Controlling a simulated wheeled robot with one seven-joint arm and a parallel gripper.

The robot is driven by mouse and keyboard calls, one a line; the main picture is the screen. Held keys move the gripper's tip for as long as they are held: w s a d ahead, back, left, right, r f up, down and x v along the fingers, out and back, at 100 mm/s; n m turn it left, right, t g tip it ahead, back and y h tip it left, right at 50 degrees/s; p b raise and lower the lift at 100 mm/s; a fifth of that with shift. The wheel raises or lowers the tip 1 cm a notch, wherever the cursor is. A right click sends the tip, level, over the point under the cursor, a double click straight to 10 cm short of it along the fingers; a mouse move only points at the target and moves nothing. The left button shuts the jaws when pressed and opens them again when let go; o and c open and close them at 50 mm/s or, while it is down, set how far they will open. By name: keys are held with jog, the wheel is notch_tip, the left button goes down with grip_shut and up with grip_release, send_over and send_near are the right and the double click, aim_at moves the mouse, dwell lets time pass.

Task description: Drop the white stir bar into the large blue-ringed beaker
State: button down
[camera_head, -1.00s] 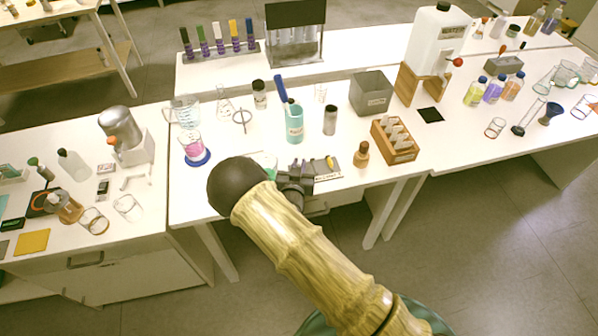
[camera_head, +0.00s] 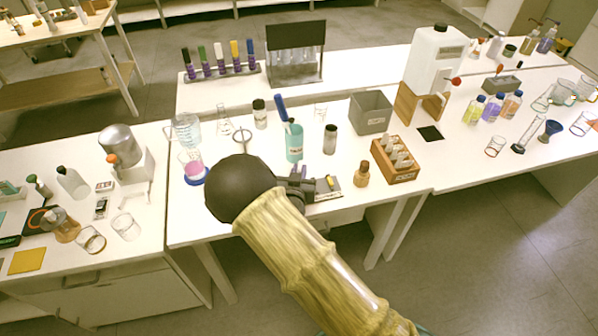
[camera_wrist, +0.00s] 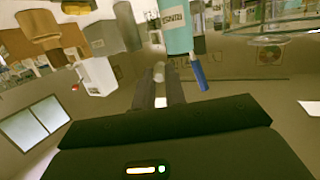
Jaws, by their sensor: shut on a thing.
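My gripper (camera_wrist: 159,84) points away from the wrist camera, its two dark fingers close together around a small white piece, the stir bar (camera_wrist: 159,71). In the head view, my gripper (camera_head: 304,186) is low over the front edge of the middle table, partly hidden by my arm; the bar cannot be made out there. A large clear beaker (camera_head: 187,128) with bluish markings stands at the table's left, well left of and behind my gripper. In front of it, a smaller beaker with pink liquid (camera_head: 192,168) stands on a blue base. I cannot see a clear blue ring on the large beaker.
A teal bottle (camera_head: 294,142) with a blue stick stands just behind my gripper, with a dark-capped vial (camera_head: 330,138) beside it. A flask (camera_head: 224,121) stands near the large beaker. A wooden rack (camera_head: 396,160) and amber bottle (camera_head: 362,173) stand to the right.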

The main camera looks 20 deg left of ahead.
jog(key=shift+d, duration=0.1)
jog(key=shift+m+h, duration=0.6)
jog(key=shift+h, duration=0.3)
jog(key=d+f, duration=0.2)
jog(key=d, duration=0.3)
jog(key=w+d+f, duration=0.1)
jog(key=d+f, duration=0.1)
jog(key=d, duration=0.3)
jog(key=d+f, duration=0.2)
jog(key=d, duration=0.4)
jog(key=shift+w+f, duration=0.3)
jog(key=shift+f, duration=0.05)
jog(key=s+d+f, duration=0.3)
jog(key=d, duration=0.6)
jog(key=s+d+f, duration=0.3)
jog(key=d, duration=0.6)
jog(key=shift+s+m+h, duration=0.3)
jog(key=shift+s, duration=0.05)
